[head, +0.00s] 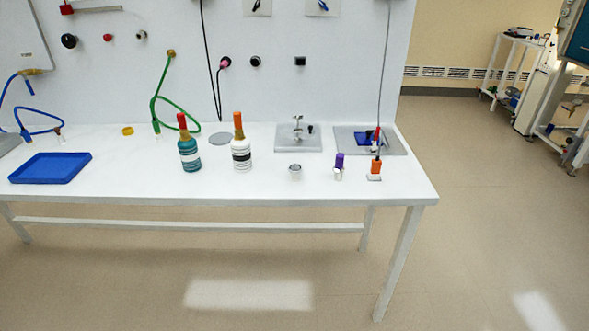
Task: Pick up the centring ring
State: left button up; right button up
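Neither of my grippers is in view. A small silvery round piece (295,170) with a darker top stands near the front of the white table, right of the middle. It may be the centring ring, but it is too small to tell. A yellow ring-shaped piece (127,131) lies at the back left of the table. A flat grey disc (219,139) lies at the back, behind the two bottles.
A blue tray (50,168) is at the left of the white table (250,187). A teal bottle (189,150) and a white bottle (241,150) stand mid-table. A purple-topped item (339,162) and an orange item (376,167) stand right. Floor in front is clear.

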aim_at(291, 168)
jog(key=i, duration=1.1)
